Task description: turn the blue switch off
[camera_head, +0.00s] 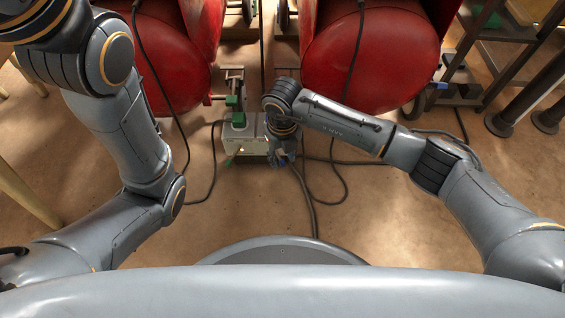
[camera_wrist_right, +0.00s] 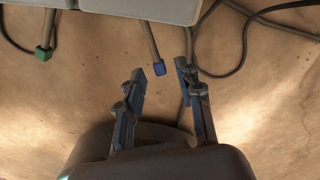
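The blue switch (camera_wrist_right: 159,69) shows in the right wrist view as a blue-tipped lever sticking out from the edge of a pale grey box. A green-tipped lever (camera_wrist_right: 43,54) sticks out of the same box to its left. My right gripper (camera_wrist_right: 161,74) is open, with one finger on each side of the blue tip and visible gaps between. Whether the tip is level with the fingertips in depth, I cannot tell. In the head view my right gripper (camera_head: 281,161) points down at the right end of the box (camera_head: 245,146), and my wrist hides that end. My left gripper is out of view.
Large red tanks (camera_head: 368,60) stand behind the box. Dark hoses (camera_head: 307,200) run over the brown floor around it. A dark metal rack (camera_head: 500,60) stands at the right. The floor in front of the box is mostly clear.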

